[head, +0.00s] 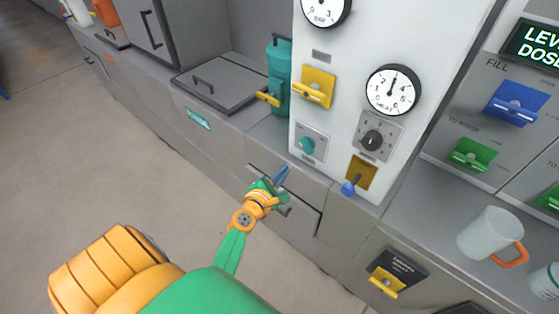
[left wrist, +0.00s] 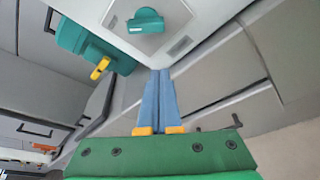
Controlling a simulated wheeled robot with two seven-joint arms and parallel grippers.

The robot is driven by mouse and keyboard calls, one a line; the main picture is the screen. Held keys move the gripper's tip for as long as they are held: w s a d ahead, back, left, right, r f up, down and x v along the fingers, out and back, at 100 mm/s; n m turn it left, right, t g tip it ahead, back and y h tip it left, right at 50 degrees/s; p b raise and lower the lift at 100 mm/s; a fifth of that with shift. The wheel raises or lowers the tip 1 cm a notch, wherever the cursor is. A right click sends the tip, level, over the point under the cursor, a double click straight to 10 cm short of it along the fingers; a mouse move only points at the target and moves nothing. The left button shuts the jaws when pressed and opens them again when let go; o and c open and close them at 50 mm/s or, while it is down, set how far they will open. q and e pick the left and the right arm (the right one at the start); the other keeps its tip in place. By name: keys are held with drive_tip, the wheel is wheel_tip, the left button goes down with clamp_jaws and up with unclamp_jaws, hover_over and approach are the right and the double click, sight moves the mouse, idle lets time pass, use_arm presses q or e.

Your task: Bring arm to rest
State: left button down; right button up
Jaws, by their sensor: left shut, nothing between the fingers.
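My left arm comes in from the lower left of the head view. My left gripper (head: 282,176) is shut and empty, with its blue fingers together, in front of the grey counter front below the white panel. In the left wrist view the blue fingers (left wrist: 159,98) lie side by side and point toward the panel's lower edge. The fingers appear apart from the panel, with nothing between them. My right gripper is not in either view.
The white panel (head: 345,55) carries gauges, a teal knob (head: 307,145), a black dial (head: 372,140) and a blue-tipped lever (head: 349,188). A teal canister (head: 279,75) stands left of it. A mug (head: 488,235) stands on the right counter. The floor (head: 90,165) at left is clear.

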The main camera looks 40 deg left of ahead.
use_arm(q)
drive_tip(key=shift+s+a, duration=0.3)
drive_tip(key=shift+s, duration=0.35)
drive_tip(key=shift+d, duration=0.15)
drive_tip(key=s+d+f+m+g+h, duration=0.2)
drive_tip(key=s+d+f+m+g, duration=0.25)
drive_tip(key=s+f+m, duration=0.6)
drive_tip(key=s+d+f+m+g+h, duration=0.1)
drive_tip(key=s+d+f+m+g, duration=0.35)
drive_tip(key=f+m, duration=0.6)
drive_tip(key=s+f+m+g, duration=0.2)
drive_tip(key=s+f+m, duration=0.2)
drive_tip(key=s, duration=0.6)
drive_tip(key=s+f+m+g, duration=0.3)
drive_tip(key=s+f+m, duration=0.2)
drive_tip(key=s, duration=0.5)
drive_tip(key=shift+a+m+y, duration=0.3)
drive_tip(key=shift+a+m, duration=0.1)
drive_tip(key=shift+m, duration=0.3)
